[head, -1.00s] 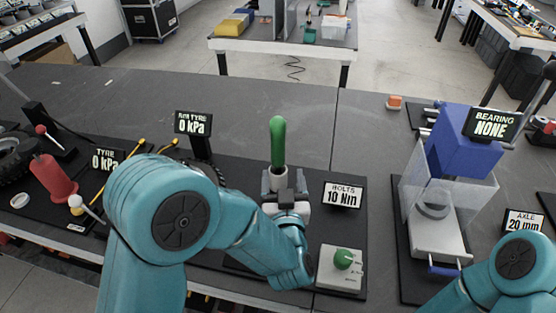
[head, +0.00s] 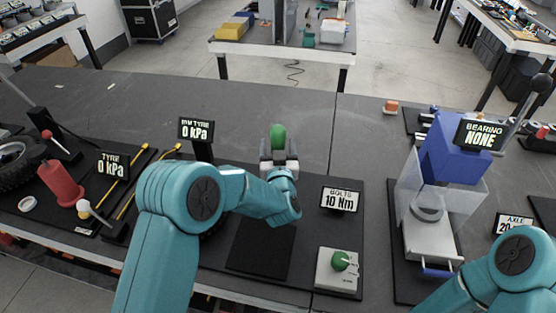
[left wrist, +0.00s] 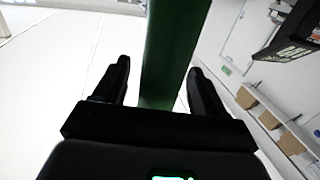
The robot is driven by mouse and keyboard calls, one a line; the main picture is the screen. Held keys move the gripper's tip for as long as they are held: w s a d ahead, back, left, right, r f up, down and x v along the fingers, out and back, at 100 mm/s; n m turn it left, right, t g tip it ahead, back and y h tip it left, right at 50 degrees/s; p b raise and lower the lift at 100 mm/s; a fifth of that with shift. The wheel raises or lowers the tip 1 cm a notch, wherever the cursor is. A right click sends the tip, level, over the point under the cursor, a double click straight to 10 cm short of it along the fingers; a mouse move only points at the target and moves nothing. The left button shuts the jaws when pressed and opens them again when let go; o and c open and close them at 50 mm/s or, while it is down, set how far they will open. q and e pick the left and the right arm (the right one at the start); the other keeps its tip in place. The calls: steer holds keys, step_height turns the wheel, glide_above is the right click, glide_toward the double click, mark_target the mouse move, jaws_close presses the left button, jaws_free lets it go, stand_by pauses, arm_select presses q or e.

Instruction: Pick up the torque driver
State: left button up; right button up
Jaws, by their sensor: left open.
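The torque driver (head: 278,137) has a green handle; only its rounded top shows above my left gripper in the head view. Its lower part is hidden behind the gripper and arm. My left gripper (head: 279,152) is at the handle, with its fingers on either side. In the left wrist view the dark green handle (left wrist: 170,45) runs between the two black fingers of my left gripper (left wrist: 160,68). The fingers are open, with gaps beside the handle. My right arm shows at the lower right, but its gripper is out of view.
A bolts display (head: 341,199) reading 10 Nm stands right of the driver, above a box with a green knob (head: 340,261). A tyre-pressure display (head: 196,130) stands left. A blue bearing press (head: 450,160) is farther right. The bench behind the driver is clear.

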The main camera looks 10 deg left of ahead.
arm_select(q)
steer(key=shift+w+a, duration=0.15)
steer(key=shift+w, duration=0.5)
steer(key=shift+s, duration=0.1)
steer(key=c, duration=1)
steer(key=shift+r, duration=0.1)
steer(key=shift+c, duration=0.9)
step_height(320, 180, up, 29)
steer(key=p, duration=0.8)
steer(key=shift+p, duration=0.35)
